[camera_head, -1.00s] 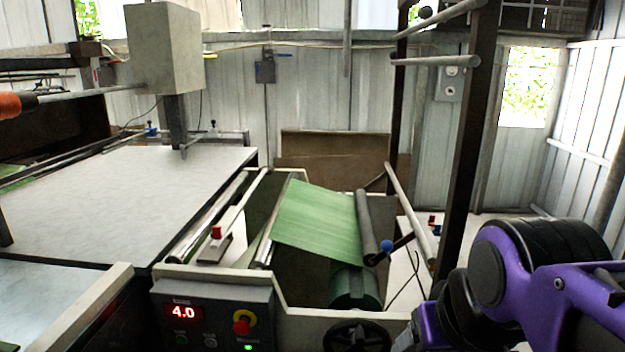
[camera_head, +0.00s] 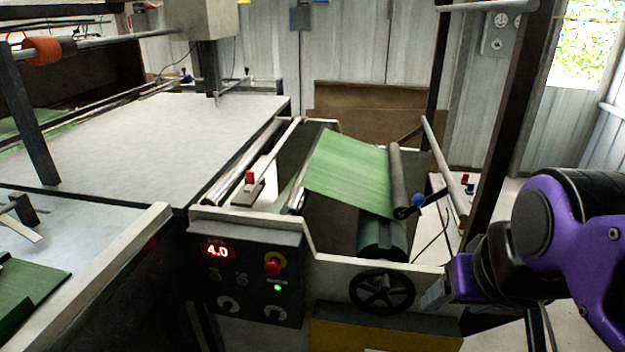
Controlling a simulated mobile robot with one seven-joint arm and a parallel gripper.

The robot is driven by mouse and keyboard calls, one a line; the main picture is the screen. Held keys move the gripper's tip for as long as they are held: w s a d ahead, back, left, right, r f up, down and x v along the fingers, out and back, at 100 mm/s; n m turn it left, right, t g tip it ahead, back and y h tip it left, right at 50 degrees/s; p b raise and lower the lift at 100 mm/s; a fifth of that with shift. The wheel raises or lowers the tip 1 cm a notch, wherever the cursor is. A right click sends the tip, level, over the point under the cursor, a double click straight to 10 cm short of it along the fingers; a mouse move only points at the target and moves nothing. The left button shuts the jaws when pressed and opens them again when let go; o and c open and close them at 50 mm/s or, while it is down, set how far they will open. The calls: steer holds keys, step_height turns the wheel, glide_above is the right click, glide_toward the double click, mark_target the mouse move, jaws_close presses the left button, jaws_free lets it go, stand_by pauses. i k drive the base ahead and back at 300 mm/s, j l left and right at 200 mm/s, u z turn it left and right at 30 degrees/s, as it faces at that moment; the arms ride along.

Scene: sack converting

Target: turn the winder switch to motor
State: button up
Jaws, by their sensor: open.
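The dark control panel (camera_head: 246,272) is on the front of the machine, left of centre. It has a red display reading 4.0, a red stop button on yellow (camera_head: 272,266) and a lit green lamp. Two pale rotary switches sit low on it, a left one (camera_head: 228,304) and a right one (camera_head: 275,312). Their labels are too small to read, so I cannot tell which is the winder switch or where either points. My gripper (camera_head: 432,298) is at the right, beyond the handwheel and well apart from the panel. It is open, seen side-on and partly hidden by my purple arm.
A black handwheel (camera_head: 382,291) stands between the panel and my gripper. Above it, green woven sheet (camera_head: 347,172) runs to a green roll (camera_head: 383,238). A lever with a blue knob (camera_head: 418,200) juts out nearby. A yellow-fronted box (camera_head: 385,334) is below the handwheel.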

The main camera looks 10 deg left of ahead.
mark_target(227, 306)
steer(key=u, duration=1.25)
steer(key=z, duration=1.15)
steer(key=i+j+u, duration=0.1)
steer(key=u, duration=0.3)
steer(key=i+u, duration=0.1)
steer(key=u, duration=0.35)
steer(key=i+j+u, duration=0.1)
steer(key=u, duration=0.3)
steer(key=k, duration=0.35)
steer(key=i+j+z, duration=0.15)
steer(key=z, duration=0.3)
steer(key=j+z, duration=0.4)
